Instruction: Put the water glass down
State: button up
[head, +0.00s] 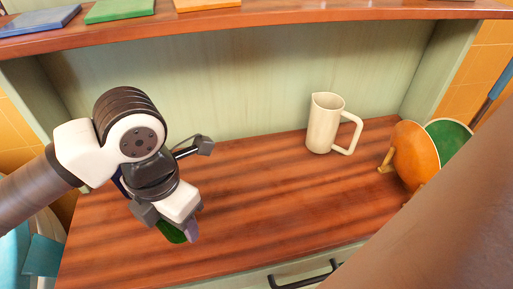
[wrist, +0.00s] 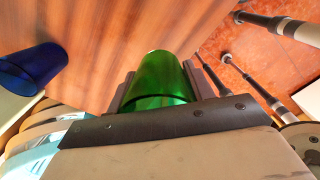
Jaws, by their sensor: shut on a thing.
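A green water glass (wrist: 162,78) is between the two fingers of my gripper (wrist: 160,88) in the wrist view. The gripper is shut on it. In the head view my gripper (head: 178,226) is over the left front part of the wooden counter, and only a strip of the green glass (head: 170,232) shows beneath it. The rest of the glass is hidden by the gripper. I cannot tell whether the glass touches the counter.
A cream pitcher (head: 325,125) stands at the back right of the counter (head: 270,195). A shelf (head: 270,14) overhangs the back. The counter's middle is clear.

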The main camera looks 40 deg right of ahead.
jog(key=shift+s+f, duration=0.15)
jog(key=shift+f, duration=0.05)
jog(key=shift+w+d+r+p, duration=0.15)
jog(key=shift+w+r+p, duration=0.05)
jog(key=shift+w+p, duration=0.1)
jog(key=p, duration=0.6)
send_over(185, 173)
notch_tip(185, 173, down, 2)
jog(key=shift+f+p, duration=0.1)
jog(key=shift+p, duration=0.25)
notch_tip(185, 173, down, 4)
jog(key=shift+f+p, duration=0.15)
jog(key=shift+p, duration=0.9)
jog(key=shift+w+f, duration=0.1)
jog(key=shift+f, duration=0.35)
jog(key=shift+f, duration=0.2)
